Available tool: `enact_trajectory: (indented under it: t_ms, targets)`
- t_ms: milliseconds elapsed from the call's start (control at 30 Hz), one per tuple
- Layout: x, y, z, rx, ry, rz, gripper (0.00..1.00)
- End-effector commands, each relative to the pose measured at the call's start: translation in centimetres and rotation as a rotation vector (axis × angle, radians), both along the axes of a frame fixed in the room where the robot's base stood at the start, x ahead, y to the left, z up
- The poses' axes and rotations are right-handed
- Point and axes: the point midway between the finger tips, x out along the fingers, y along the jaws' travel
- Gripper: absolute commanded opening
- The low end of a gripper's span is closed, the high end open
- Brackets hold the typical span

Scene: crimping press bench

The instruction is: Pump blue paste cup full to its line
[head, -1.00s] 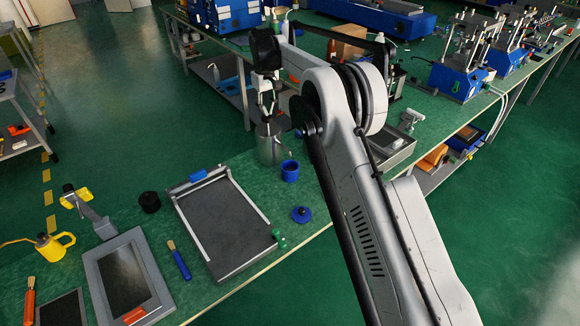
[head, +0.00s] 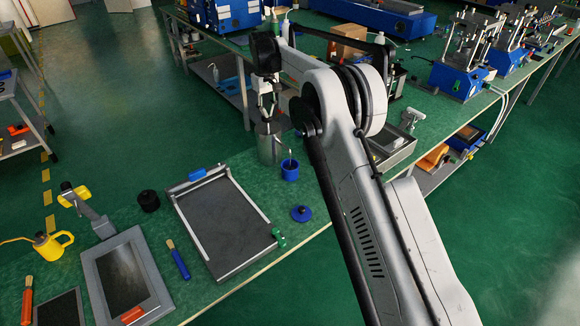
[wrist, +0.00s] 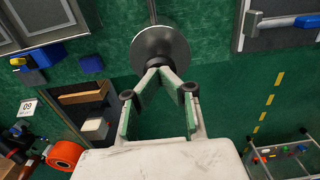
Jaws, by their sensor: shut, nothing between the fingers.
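The blue cup (head: 290,172) stands upright on the green bench, just right of and in front of a metal canister (head: 269,147). A thin strand with a pale tip shows at the cup's mouth; I cannot tell whether it is a spout or paste. The paste level and fill line are too small to make out. My gripper (head: 267,117) is shut and empty, directly above the canister top. In the wrist view my gripper (wrist: 157,68) has its fingertips together at a dark knob over the round metal top (wrist: 161,50), seemingly touching it.
A blue round lid-like piece (head: 301,213) lies in front of the cup. A dark framed tray (head: 237,258) lies to the left, with a black round pot (head: 148,201) beyond it. A metal tray (head: 398,150) is to the right. The bench edge runs close in front.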

Motion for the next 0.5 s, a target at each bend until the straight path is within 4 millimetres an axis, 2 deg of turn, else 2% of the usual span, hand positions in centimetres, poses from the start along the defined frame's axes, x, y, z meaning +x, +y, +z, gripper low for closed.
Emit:
enact_trajectory:
  t_ms: [267, 500]
  targets:
    - [0.0, 0.0, 0.0, 0.000, 0.000, 0.000, 0.00]
    - [0.0, 0.0, -1.0, 0.000, 0.000, 0.000, 0.00]
